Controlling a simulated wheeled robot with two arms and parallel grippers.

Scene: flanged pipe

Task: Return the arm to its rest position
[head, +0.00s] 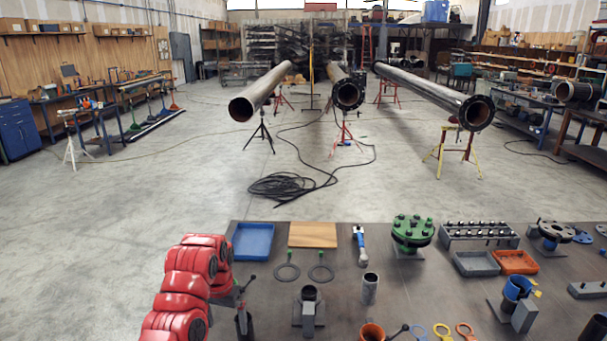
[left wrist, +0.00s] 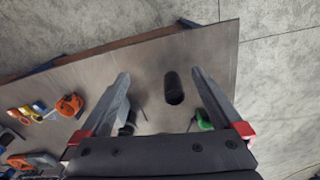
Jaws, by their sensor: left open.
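My left arm, red and bent, comes in at the lower left of the head view, over the table's left edge. In the left wrist view my left gripper (left wrist: 161,73) is open, its two grey fingers spread wide with nothing held. A black cylinder (left wrist: 173,87) stands on the table beyond the fingers and shows in the gap between them, not gripped. My left gripper's fingers cannot be made out clearly in the head view. No right arm can be made out.
The worktable (head: 345,262) holds a blue tray (head: 252,241), a wooden board (head: 313,234), a green bolted flange (head: 412,232), a bolt rack (head: 479,233), an orange tray (head: 515,262) and a grey pipe piece (head: 370,288). Long pipes on stands lie beyond. Open floor is at left.

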